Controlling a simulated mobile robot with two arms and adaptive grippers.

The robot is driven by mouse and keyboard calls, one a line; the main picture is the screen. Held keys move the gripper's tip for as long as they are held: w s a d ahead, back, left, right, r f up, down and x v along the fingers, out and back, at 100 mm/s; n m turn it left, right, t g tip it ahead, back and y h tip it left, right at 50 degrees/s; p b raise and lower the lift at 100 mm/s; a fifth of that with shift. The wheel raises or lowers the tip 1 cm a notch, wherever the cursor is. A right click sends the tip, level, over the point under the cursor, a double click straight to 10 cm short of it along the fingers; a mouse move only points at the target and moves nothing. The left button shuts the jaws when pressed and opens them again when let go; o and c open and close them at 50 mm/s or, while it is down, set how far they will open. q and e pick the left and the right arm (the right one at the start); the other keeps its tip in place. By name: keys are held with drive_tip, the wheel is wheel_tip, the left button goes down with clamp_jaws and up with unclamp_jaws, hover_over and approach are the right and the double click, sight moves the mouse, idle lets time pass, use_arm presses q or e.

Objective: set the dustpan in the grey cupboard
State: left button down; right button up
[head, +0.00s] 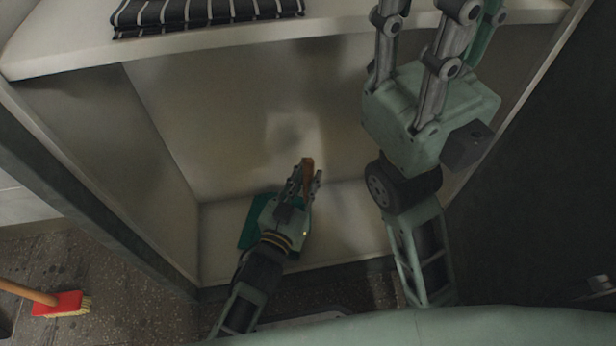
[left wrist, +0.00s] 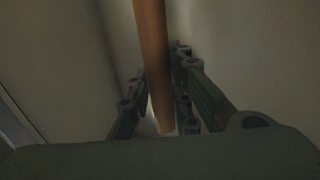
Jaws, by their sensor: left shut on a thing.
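The grey cupboard (head: 160,115) stands open in front of me, seen from above, with pale inner walls and a pale floor. My left gripper (head: 307,175) is inside it, low down, shut on the brown handle of the dustpan (head: 252,233). The dustpan's teal pan shows beside and behind my left gripper, partly hidden by it. I cannot tell whether the pan touches the cupboard floor. In the left wrist view, the handle (left wrist: 152,60) runs between the fingers. My right gripper (head: 430,20) is raised near the camera at the right; its fingertips are out of frame.
A dark striped cloth (head: 205,12) lies on the pale top above the cupboard opening. A red broom (head: 58,303) with a wooden handle is on the speckled floor at the lower left. The cupboard has bare floor to the right of my left gripper.

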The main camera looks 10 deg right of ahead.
use_arm(q)
drive_tip(key=shift+f, duration=0.25)
drive_tip(key=c, duration=1.5)
unclamp_jaws()
